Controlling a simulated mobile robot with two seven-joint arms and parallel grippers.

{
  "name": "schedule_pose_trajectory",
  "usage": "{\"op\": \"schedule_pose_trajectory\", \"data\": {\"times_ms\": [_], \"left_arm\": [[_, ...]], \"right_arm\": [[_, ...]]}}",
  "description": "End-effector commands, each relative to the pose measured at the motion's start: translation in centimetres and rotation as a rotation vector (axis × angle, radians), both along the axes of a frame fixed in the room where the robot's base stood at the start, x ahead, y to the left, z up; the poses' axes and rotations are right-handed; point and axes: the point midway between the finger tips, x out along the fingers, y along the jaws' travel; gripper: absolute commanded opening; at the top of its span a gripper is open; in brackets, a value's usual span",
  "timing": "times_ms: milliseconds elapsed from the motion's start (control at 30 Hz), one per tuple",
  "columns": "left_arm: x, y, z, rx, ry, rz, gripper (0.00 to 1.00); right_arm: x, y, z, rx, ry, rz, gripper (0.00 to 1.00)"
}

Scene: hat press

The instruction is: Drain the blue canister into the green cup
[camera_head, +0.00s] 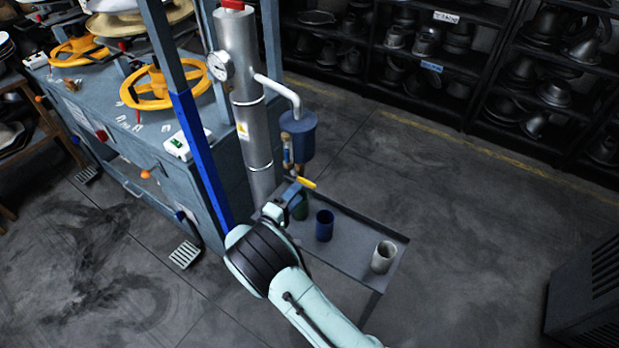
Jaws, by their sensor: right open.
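The blue canister (298,138) hangs on a bent pipe from the tall metal column. A brass fitting (286,154) and a yellow lever (306,183) show below it. The green cup (301,210) stands on the small grey table below the canister, partly hidden by my right gripper. My right gripper (290,193) is open, close beside the yellow lever and above the green cup; I cannot tell whether it touches the lever. My left gripper is not in view. The inside of the green cup is hidden.
A blue cup (324,226) and a pale grey cup (384,257) stand on the small table (350,237), right of the green cup. The metal column (243,100) with a gauge (220,66) and the press bench (130,130) are on the left. Shelves (455,60) line the back.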

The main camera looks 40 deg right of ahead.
Motion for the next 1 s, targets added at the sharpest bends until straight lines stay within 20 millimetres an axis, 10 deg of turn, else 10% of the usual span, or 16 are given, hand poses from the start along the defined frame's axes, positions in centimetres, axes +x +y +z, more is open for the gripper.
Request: {"op": "schedule_pose_trajectory", "data": {"times_ms": [400, 833, 1000], "left_arm": [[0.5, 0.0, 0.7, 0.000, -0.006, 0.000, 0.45], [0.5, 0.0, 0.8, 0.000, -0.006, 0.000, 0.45], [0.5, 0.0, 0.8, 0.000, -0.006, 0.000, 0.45]], "right_arm": [[2.8, -6.8, 0.0, 0.001, -0.001, 0.000, 0.45], [3.2, -7.7, -0.1, 0.002, 0.001, 0.001, 0.45], [3.2, -7.7, -0.1, 0.002, 0.001, 0.001, 0.00]]}}
